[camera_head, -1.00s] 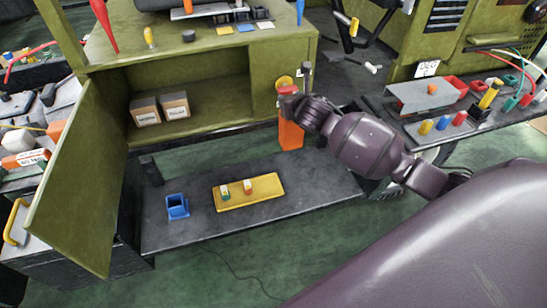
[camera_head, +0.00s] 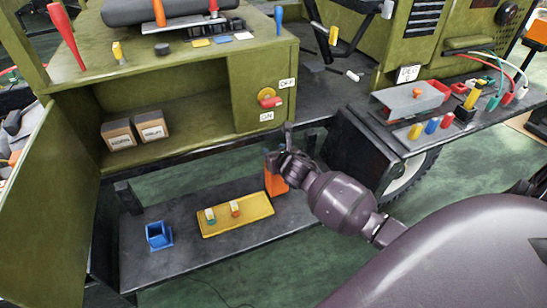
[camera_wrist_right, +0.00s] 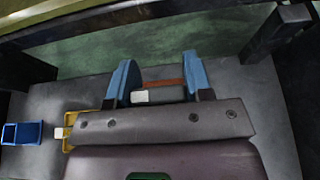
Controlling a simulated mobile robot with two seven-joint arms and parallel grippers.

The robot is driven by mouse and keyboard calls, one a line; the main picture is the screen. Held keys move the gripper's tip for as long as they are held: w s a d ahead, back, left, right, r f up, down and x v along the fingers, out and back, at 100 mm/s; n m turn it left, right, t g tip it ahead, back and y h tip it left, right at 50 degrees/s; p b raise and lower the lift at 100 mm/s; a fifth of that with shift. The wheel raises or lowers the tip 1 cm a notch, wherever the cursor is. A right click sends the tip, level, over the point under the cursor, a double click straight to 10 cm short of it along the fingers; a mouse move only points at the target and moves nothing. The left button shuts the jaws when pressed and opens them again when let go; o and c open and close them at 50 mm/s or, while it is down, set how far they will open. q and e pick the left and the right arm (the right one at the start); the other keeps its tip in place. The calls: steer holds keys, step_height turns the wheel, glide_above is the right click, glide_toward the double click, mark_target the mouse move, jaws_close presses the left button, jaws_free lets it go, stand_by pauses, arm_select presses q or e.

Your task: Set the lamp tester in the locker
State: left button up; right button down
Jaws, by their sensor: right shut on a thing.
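An orange block-shaped thing, which looks like the lamp tester (camera_head: 275,180), is held in my right gripper (camera_head: 283,160), in front of and below the right end of the locker. The gripper and wrist hide part of it. In the right wrist view, the blue fingers of my right gripper (camera_wrist_right: 158,82) close on a narrow reddish-orange strip of it. The locker (camera_head: 190,145) is an olive-green cabinet with its door (camera_head: 45,215) swung open on the left. Two labelled cardboard boxes (camera_head: 135,131) stand inside at the left. My left gripper is out of view.
A low grey bench carries a yellow tray (camera_head: 255,222) with two small items and a blue holder (camera_head: 158,236). A red-yellow switch (camera_head: 269,98) is on the locker's right front panel. The locker floor right of the boxes is clear. A side table at right holds several parts.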

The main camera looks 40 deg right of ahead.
steer(key=shift+f, duration=1)
steer(key=c, duration=0.5)
jaws_free()
steer(key=shift+r, duration=0.1)
